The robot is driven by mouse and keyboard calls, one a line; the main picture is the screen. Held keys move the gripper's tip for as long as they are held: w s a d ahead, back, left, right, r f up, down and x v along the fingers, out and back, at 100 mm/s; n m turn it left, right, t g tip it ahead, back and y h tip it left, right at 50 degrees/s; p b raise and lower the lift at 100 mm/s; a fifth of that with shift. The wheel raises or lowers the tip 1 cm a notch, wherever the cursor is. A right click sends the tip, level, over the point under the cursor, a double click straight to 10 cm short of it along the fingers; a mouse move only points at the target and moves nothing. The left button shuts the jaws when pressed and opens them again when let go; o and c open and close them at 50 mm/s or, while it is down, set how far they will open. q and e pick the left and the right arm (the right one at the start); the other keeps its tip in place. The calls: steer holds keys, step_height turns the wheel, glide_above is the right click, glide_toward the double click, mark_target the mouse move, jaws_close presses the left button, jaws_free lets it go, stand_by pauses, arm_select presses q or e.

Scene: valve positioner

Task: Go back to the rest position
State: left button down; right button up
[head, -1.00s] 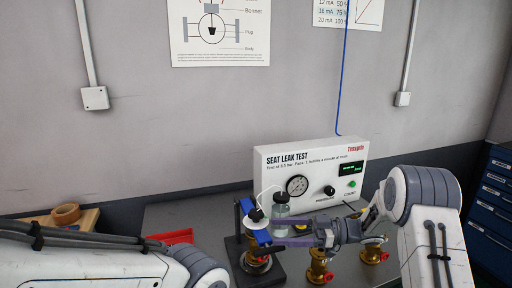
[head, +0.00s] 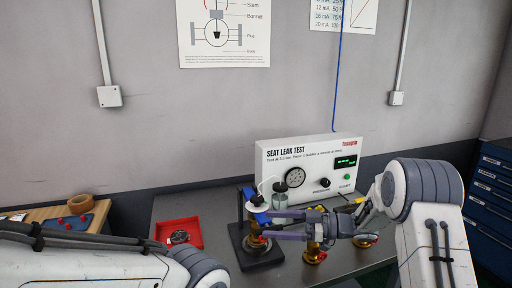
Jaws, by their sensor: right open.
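My right gripper (head: 282,226) reaches in from the right over the bench, its two purple fingers apart, pointing left at the valve assembly. The valve assembly (head: 256,241) has a brass body and stands in a black fixture (head: 266,258); a blue part (head: 254,206) shows at its top. The fingertips overlap the assembly in the picture; I cannot tell whether they touch it. My left arm comes in at the lower left, and its gripper is out of the frame.
The seat leak test box (head: 310,160) stands at the back, with a glass jar (head: 280,199) before it. Brass valves (head: 313,252) stand near my right arm. A red tray (head: 180,232) lies left on the grey bench; a tape roll (head: 80,203) is on a wooden table (head: 40,214).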

steer(key=w+a+r+m+t+h+p, duration=0.1)
steer(key=w+a+r+m+t+h, duration=0.2)
steer(key=a+r+m+t+h, duration=0.45)
steer(key=s+d+f+g+h, duration=0.2)
steer(key=s+g, duration=0.1)
steer(key=s, duration=0.9)
steer(key=s+d+f+m+g+h+p, duration=0.1)
steer(key=s+d+f+g+h, duration=0.1)
steer(key=s, duration=1)
steer(key=s+d+f+m+g+h, duration=0.1)
steer(key=s+d+f+g+h, duration=0.2)
steer(key=s, duration=0.9)
steer(key=shift+s+f+g+h+p, duration=0.35)
steer(key=shift+g+h, duration=0.4)
steer(key=shift+g, duration=0.3)
